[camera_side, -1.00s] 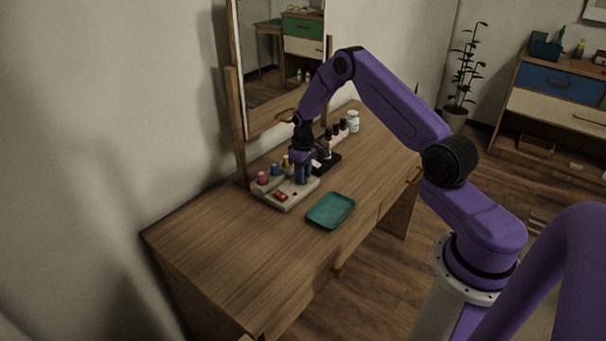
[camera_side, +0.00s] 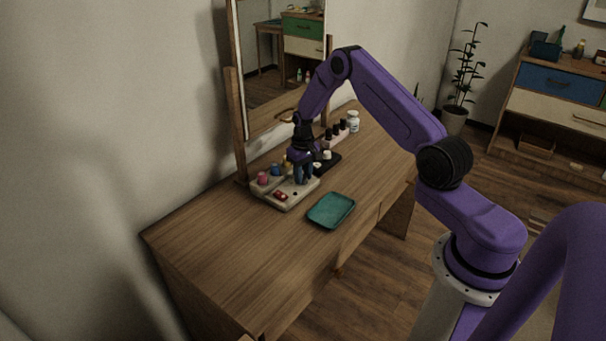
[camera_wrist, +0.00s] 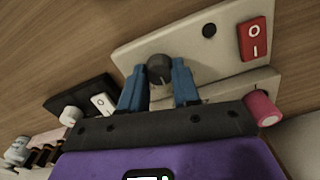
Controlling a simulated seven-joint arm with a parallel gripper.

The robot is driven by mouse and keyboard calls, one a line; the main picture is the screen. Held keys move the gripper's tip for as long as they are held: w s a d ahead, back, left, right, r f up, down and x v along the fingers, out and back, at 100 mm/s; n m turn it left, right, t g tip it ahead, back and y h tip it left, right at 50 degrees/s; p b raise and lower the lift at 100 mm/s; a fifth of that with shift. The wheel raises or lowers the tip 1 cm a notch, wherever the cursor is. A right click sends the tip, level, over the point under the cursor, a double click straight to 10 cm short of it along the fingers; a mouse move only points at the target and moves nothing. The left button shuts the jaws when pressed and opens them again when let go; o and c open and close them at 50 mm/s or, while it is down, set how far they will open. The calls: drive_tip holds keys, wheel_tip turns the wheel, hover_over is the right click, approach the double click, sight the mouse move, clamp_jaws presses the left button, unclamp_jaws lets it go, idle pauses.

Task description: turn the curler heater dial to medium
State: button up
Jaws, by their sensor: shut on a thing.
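The curler heater (camera_side: 270,194) is a cream box on the desk with a red rocker switch (camera_wrist: 254,40) and a dark round dial (camera_wrist: 159,69). A small dark spot (camera_wrist: 209,30) sits on the panel between dial and switch. My gripper (camera_wrist: 159,84) is shut on the dial, with one blue finger on each side of it. In the side view my gripper (camera_side: 302,178) points down onto the heater's right part, and its fingers hide the dial. The dial shows a pale line on its lower side in the wrist view. I cannot read any setting marks.
Pink, blue and yellowish rollers (camera_side: 263,178) stand along the heater's back. A black unit (camera_side: 327,163) with pale knobs lies just right of it. A teal tray (camera_side: 331,210) lies in front. A mirror (camera_side: 277,70) stands behind. The desk's left part is clear.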

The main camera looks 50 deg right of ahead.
drive_tip(key=o, duration=1.1)
drive_tip(key=shift+c, duration=0.2)
wheel_tip(320, 180, up, 17)
drive_tip(key=shift+r, duration=0.2)
drive_tip(key=shift+a, duration=0.1)
